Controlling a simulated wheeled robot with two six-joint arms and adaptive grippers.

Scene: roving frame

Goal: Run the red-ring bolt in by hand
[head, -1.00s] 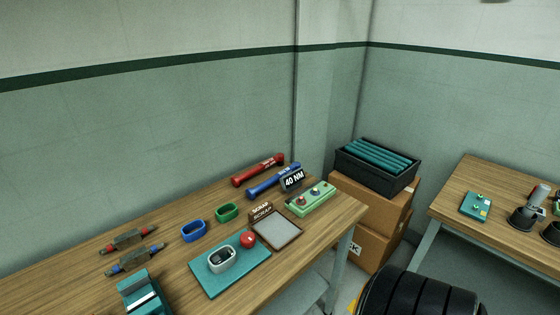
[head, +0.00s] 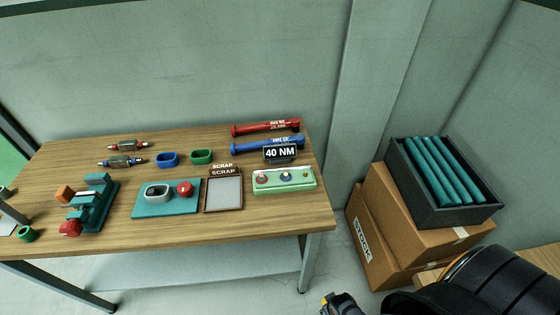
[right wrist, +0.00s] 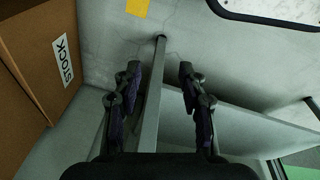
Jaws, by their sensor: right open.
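A pale green block (head: 284,190) lies at the right end of the wooden table. On it a red-ringed bolt head (head: 262,180) stands at the left and a blue-ringed one (head: 286,177) near the middle. How deep either sits is too small to tell. My right gripper is in the right wrist view (right wrist: 160,88), open and empty, low down by the table's leg. Part of it shows at the bottom of the head view (head: 342,304), well below and in front of the block. My left gripper is not in view.
The wooden table (head: 250,222) also holds red (head: 266,128) and blue (head: 266,144) torque wrenches, a "40 NM" sign (head: 280,153), a scrap tray (head: 207,196), a teal mat (head: 140,210) and a vise-like fixture (head: 92,205). Stock cartons (head: 376,240) stand right of it. A grey leg (right wrist: 150,100) appears between my fingers.

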